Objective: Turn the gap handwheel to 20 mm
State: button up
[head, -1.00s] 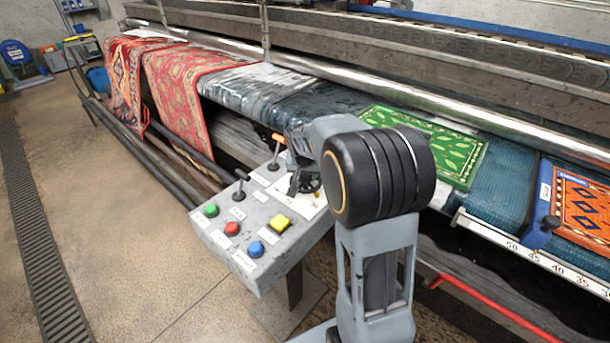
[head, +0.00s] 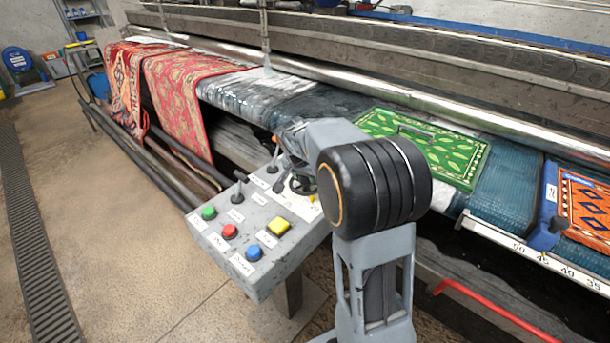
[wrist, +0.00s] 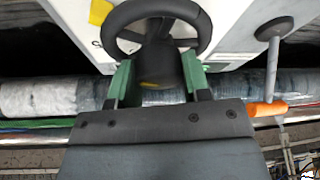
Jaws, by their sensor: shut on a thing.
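The gap handwheel is a small black wheel (head: 303,184) on the sloped grey control panel (head: 250,262); my arm hides part of it in the head view. In the wrist view the black wheel rim (wrist: 155,14) fills the top middle. My gripper (wrist: 155,82) has green-lined fingers on either side of a dark part of the wheel, and it is shut on it. A small yellow mark shows low on that part. The scale markings around the wheel are too hidden to read.
Green (head: 208,212), red (head: 230,231), blue (head: 253,252) and yellow (head: 278,228) buttons and a black lever (head: 238,187) stand beside the wheel. An orange-handled lever (wrist: 268,109) is close to my gripper's right. Rugs lie on the machine bed behind.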

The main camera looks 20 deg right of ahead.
jog(key=shift+s+f, duration=0.1)
jog(key=shift+f, duration=0.05)
jog(key=o, duration=0.6)
jog(key=shift+r, duration=0.4)
jog(key=p+v, duration=0.1)
jog(key=v, duration=1.2)
jog(key=shift+s+p, duration=0.1)
jog(key=shift+p, duration=0.25)
